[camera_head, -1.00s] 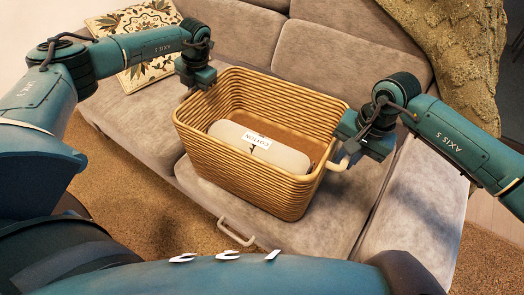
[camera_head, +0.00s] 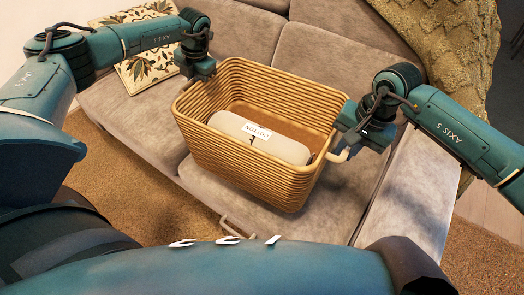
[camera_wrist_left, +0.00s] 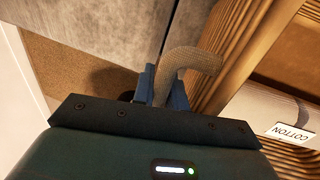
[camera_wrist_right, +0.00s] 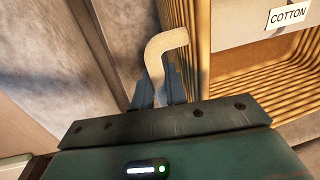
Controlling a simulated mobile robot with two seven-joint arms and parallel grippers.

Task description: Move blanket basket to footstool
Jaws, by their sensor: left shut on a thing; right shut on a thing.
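The woven tan basket (camera_head: 232,160) is upright between my two arms, over the grey sofa seat. A pale roll labelled COTTON (camera_head: 262,142) lies inside it. My left gripper (camera_wrist_left: 162,82) is shut on the basket's curved handle (camera_wrist_left: 190,62); in the head view that grip is mostly hidden behind the rim. My right gripper (camera_head: 347,148) is shut on the opposite handle (camera_head: 340,156), which also shows in the right wrist view (camera_wrist_right: 160,50). The basket's underside is hidden, and I cannot make out a separate footstool.
The grey sofa (camera_head: 130,105) spreads under and behind the basket. A floral cushion (camera_head: 140,62) lies at its left, and a fringed olive throw (camera_head: 450,50) hangs at the back right. A pale handle-like bar (camera_head: 237,229) shows at the front seat edge. Brown rug (camera_head: 130,170) lies in front.

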